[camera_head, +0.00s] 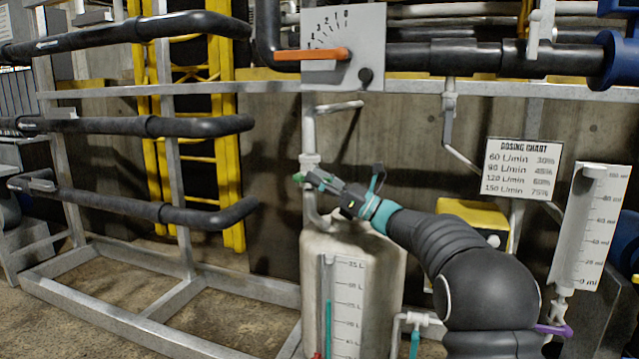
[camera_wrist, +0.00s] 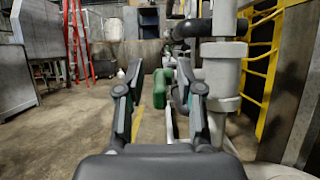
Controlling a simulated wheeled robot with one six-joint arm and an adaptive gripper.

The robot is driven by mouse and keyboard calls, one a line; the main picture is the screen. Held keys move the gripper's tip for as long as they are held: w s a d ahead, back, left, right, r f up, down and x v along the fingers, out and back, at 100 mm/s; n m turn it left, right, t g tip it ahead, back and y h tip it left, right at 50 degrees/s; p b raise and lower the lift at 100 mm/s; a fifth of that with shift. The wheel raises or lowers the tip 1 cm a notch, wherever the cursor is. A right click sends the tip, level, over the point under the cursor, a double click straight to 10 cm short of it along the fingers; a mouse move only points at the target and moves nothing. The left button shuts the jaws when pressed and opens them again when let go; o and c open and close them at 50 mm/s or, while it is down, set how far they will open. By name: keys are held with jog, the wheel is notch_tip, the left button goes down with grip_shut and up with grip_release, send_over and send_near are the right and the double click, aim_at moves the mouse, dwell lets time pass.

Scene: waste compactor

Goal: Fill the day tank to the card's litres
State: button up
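The day tank (camera_head: 378,262) appears to be the beige upright cylinder at lower centre in the head view. A pipe (camera_head: 310,135) with a fitting and a side lever (camera_head: 340,106) runs down to the tank top. My gripper (camera_head: 308,179) is at this pipe, above the tank.
A dosing chart (camera_head: 522,168) hangs right of my arm, beside a millilitre cylinder (camera_head: 590,225) with a purple lever (camera_head: 553,330). Above is a dial plate (camera_head: 365,30) with an orange lever (camera_head: 312,54). Black pipes on a metal frame (camera_head: 190,257) stand left. A yellow box (camera_head: 475,220) is behind my arm.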

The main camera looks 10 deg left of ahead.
notch_tip(320, 180, up, 9)
jog(key=shift+r, duration=0.1)
dwell(0.3)
jog(key=shift+s, duration=0.1)
